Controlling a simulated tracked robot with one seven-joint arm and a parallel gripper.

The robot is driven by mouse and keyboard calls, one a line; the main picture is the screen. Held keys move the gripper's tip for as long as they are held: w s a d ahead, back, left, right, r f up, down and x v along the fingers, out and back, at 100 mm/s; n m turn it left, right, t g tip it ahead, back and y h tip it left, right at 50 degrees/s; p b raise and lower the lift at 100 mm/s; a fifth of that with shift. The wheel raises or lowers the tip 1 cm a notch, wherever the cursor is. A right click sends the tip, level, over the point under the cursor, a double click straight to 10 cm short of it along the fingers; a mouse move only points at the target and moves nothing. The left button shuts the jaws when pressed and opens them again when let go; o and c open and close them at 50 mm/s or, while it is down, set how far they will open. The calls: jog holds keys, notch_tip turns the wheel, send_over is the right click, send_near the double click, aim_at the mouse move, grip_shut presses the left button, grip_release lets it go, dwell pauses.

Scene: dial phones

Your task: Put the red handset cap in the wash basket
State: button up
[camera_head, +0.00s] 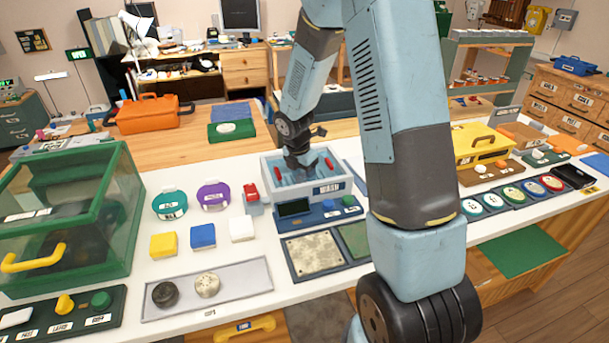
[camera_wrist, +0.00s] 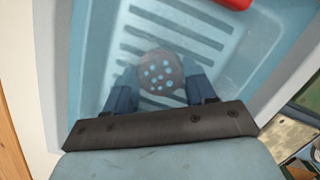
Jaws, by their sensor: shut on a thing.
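My gripper (camera_head: 300,168) reaches down into the white washer box (camera_head: 342,184) with a pale blue inside. In the wrist view my gripper (camera_wrist: 161,88) is shut on a round, dull red-brown cap with several holes, the handset cap (camera_wrist: 160,72). The cap is between the two dark blue fingers, over a slotted pale blue floor, seemingly the wash basket (camera_wrist: 150,22). Its height over that floor is hard to tell. Red grips (camera_head: 328,163) show inside the box, and one red piece (camera_wrist: 232,2) at the top of the wrist view. The head view hides the cap.
A grey tray (camera_head: 240,275) holds a black cap (camera_head: 165,294) and a cream cap (camera_head: 207,285). Left of the washer stand coloured blocks and round containers. A green-framed clear case (camera_head: 120,165) is at far left. A control panel (camera_head: 290,224) fronts the washer.

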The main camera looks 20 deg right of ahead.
jog(key=o, duration=1.1)
jog(key=shift+r, duration=0.1)
jog(key=s+r+m+t, duration=0.1)
jog(key=s+r+m, duration=0.2)
jog(key=r, duration=0.6)
jog(key=s+r+m, duration=0.2)
jog(key=s+r, duration=0.2)
jog(key=r, duration=0.6)
jog(key=s+r+m+t, duration=0.1)
jog(key=s+r+m, duration=0.2)
jog(key=s+m, duration=0.3)
jog(key=s+r+m+t+y, duration=0.1)
jog(key=s+r+m, duration=0.3)
jog(key=s+m, duration=0.3)
jog(key=s+r+m+t, duration=0.1)
jog(key=s+r+m, duration=0.3)
jog(key=s+m, duration=0.2)
jog(key=shift+s+d+r+y, duration=0.15)
jog(key=shift+s+y, duration=0.25)
jog(key=shift+s, duration=1)
